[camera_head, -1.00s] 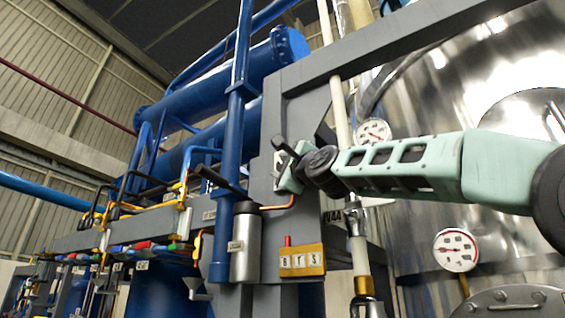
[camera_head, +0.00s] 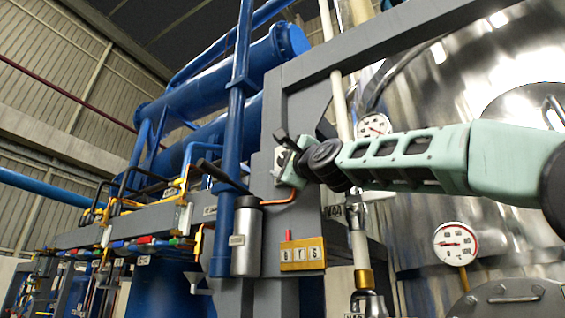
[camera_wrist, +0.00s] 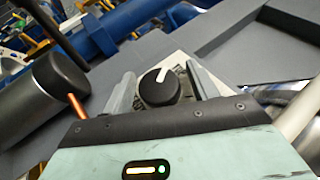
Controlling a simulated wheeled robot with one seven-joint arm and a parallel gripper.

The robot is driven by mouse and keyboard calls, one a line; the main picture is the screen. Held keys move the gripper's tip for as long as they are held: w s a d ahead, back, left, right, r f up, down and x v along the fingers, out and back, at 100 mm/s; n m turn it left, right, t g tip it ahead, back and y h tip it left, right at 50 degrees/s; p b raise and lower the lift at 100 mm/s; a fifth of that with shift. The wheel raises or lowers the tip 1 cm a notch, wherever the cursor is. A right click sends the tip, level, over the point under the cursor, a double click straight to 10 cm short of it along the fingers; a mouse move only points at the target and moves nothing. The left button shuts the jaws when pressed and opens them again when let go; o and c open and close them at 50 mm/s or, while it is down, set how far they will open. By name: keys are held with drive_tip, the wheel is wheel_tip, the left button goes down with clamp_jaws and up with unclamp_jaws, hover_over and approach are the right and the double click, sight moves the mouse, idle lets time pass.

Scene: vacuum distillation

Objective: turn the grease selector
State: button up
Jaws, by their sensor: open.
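The grease selector (camera_wrist: 158,88) is a round black knob with a white pointer on a pale plate. In the wrist view it sits between the two fingers of my gripper (camera_wrist: 160,90). The fingers are apart, with a gap visible on both sides of the knob. The pointer is tilted up and to the right in that view. In the head view my gripper (camera_head: 285,160) is at the grey column, and its own wrist hides the knob there.
A silver cylinder (camera_head: 246,240) with a copper tube hangs on the left. A yellow counter box (camera_head: 302,254) with a red pin is below. A blue vertical pipe (camera_head: 233,130) stands left of my gripper. Gauges (camera_head: 456,243) and a steel tank are on the right.

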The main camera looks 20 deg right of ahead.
drive_tip(key=b+v, duration=1)
drive_tip(key=v, duration=0.6)
drive_tip(key=shift+s+f+b, duration=0.25)
drive_tip(key=shift+b, duration=0.05)
drive_tip(key=shift+d, duration=0.15)
